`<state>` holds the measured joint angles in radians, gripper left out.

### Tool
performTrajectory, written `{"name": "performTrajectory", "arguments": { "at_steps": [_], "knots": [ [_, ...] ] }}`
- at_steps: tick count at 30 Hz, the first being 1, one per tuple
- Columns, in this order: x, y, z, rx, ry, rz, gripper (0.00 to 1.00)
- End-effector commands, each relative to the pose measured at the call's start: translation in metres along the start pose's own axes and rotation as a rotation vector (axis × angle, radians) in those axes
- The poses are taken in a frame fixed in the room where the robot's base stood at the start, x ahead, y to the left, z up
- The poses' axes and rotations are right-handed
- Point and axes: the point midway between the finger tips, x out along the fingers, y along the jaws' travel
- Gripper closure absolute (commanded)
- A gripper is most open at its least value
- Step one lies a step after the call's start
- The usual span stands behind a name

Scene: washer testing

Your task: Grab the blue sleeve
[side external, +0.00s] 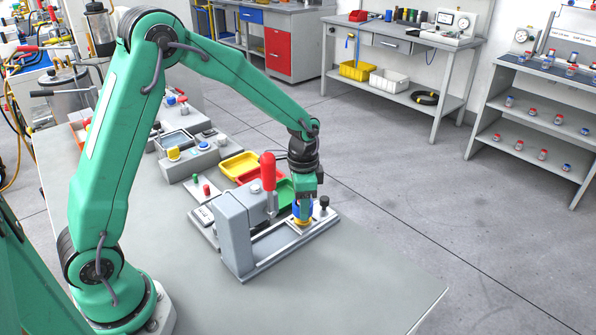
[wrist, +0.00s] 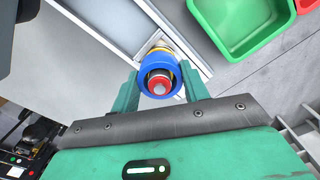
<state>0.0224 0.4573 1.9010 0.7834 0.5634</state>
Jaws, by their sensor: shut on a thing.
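The blue sleeve (side external: 298,210) stands upright at the right end of the grey test fixture (side external: 236,233), with a yellow ring (side external: 303,221) under it. In the wrist view the sleeve (wrist: 147,80) is a blue ring around a red part with a grey centre (wrist: 159,87). My gripper (side external: 304,203) points down over it. In the wrist view, the green fingers of my gripper (wrist: 160,84) are on opposite sides of the sleeve, shut on it. Part of the sleeve is hidden by the fingers in the side view.
A red-handled clamp (side external: 268,171) stands upright on the fixture, just left of my gripper. A black knob (side external: 324,202) is close on the right. Green (side external: 285,187) and yellow (side external: 239,165) trays sit behind. The front table surface is clear.

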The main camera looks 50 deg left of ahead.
Motion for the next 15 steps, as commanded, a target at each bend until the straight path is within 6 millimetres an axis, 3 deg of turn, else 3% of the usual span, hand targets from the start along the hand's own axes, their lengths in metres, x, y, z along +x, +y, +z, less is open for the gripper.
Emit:
{"name": "performTrajectory", "arguments": {
  "at_steps": [9,15],
  "knots": [
    [-0.049,-0.001,-0.001,0.0,0.004,-0.002,0.77],
    [-0.072,-0.001,-0.001,0.0,0.002,-0.001,0.77]
  ]
}}
